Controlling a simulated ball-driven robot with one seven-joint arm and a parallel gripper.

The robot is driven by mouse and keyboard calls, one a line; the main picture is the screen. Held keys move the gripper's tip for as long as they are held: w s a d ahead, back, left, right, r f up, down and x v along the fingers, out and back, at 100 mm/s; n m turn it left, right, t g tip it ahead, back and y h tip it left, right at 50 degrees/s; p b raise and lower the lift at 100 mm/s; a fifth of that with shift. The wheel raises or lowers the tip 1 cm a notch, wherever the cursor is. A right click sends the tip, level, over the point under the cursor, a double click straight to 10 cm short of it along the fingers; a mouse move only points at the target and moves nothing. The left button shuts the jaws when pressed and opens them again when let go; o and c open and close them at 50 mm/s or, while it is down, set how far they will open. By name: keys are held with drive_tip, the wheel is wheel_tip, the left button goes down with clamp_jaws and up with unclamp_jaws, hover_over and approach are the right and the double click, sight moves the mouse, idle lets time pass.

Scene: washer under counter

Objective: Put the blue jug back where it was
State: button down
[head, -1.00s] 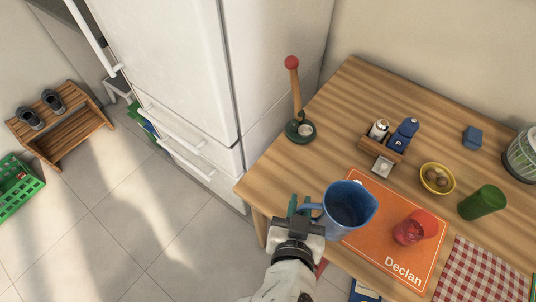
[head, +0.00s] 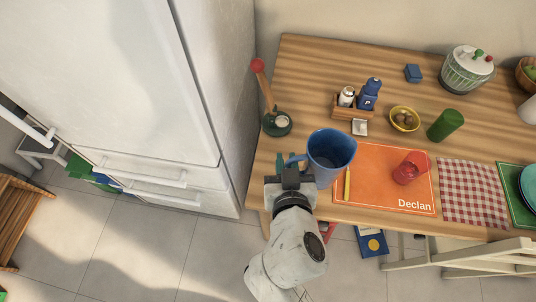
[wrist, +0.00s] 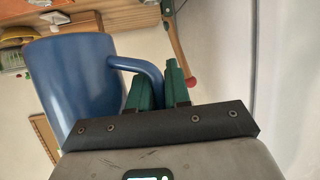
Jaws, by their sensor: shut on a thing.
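The blue jug (head: 331,155) is upright at the left edge of the orange placemat marked "Declan" (head: 372,193) in the head view. I cannot tell whether its base touches the table. My gripper (head: 292,170) is at the jug's left side, shut on its handle. In the wrist view, the jug (wrist: 70,85) fills the left, and my gripper's green fingers (wrist: 158,88) are at its handle. The gripper hides part of the handle.
A red cup (head: 408,168) and a yellow pencil-like stick (head: 347,184) lie on the placemat. The fridge (head: 120,80) stands left of the table (head: 300,75).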

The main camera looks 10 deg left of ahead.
drive_tip(key=w+a+f, duration=0.1)
drive_tip(key=w+f, duration=0.1)
drive_tip(key=w+a+f, duration=0.2)
drive_tip(key=f, duration=0.1)
drive_tip(key=w+a+f, duration=0.2)
drive_tip(key=w, duration=0.1)
drive_tip(key=shift+a+f+b, duration=0.2)
drive_tip(key=shift+f+b, duration=0.05)
drive_tip(key=shift+b, duration=0.05)
drive_tip(key=shift+s+f, duration=0.1)
drive_tip(key=shift+f, duration=1.35)
drive_tip(key=shift+f, duration=0.15)
drive_tip(key=c, duration=1.1)
unclamp_jaws()
drive_tip(key=shift+s, duration=0.15)
drive_tip(key=v, duration=1.2)
drive_tip(key=shift+b, duration=0.3)
